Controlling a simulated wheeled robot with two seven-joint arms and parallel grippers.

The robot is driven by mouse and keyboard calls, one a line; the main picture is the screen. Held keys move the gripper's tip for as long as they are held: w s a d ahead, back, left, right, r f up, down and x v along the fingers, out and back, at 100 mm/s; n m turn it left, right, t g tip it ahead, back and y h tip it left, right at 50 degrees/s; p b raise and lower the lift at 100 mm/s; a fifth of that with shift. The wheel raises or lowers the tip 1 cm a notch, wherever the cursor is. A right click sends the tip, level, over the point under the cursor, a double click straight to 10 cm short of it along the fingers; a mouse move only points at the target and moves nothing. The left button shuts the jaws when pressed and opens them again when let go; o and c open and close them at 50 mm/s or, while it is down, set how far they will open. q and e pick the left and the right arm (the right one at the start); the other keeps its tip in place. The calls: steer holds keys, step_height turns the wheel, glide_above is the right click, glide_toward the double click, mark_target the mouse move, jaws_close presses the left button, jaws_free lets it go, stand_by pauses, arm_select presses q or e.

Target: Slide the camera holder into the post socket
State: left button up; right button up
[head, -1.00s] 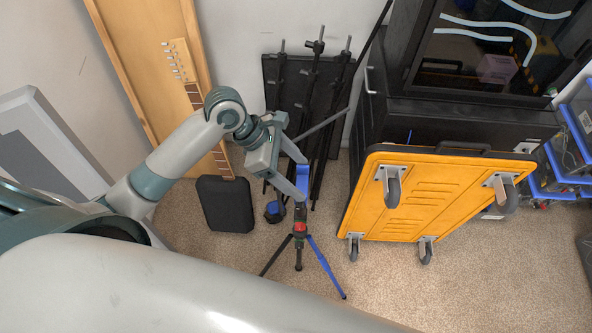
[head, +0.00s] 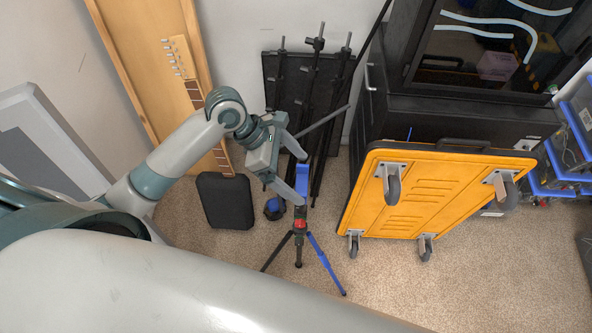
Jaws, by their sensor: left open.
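A small tripod stands on the carpet, with a red part (head: 300,225) at its head, a blue leg (head: 326,265) and dark legs. A blue piece (head: 302,177), which looks like the camera holder, is at the top of the tripod, above the red part. I cannot tell from this height how deep it sits in the post socket. My left gripper (head: 300,180) is open, with one finger on each side of the blue piece. The lower finger partly hides the joint between the blue piece and the tripod. My right gripper is not in view.
A black-and-blue object (head: 274,208) and a black case (head: 225,202) are left of the tripod. Dark stands (head: 310,100) lean on the wall behind. A yellow wheeled board (head: 437,195) is close on the right. The carpet in front right is clear.

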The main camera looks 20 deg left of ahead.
arm_select(q)
steer(key=shift+v, duration=2.45)
steer(key=shift+a+r, duration=0.1)
steer(key=b+v, duration=0.3)
steer(key=v, duration=1.4)
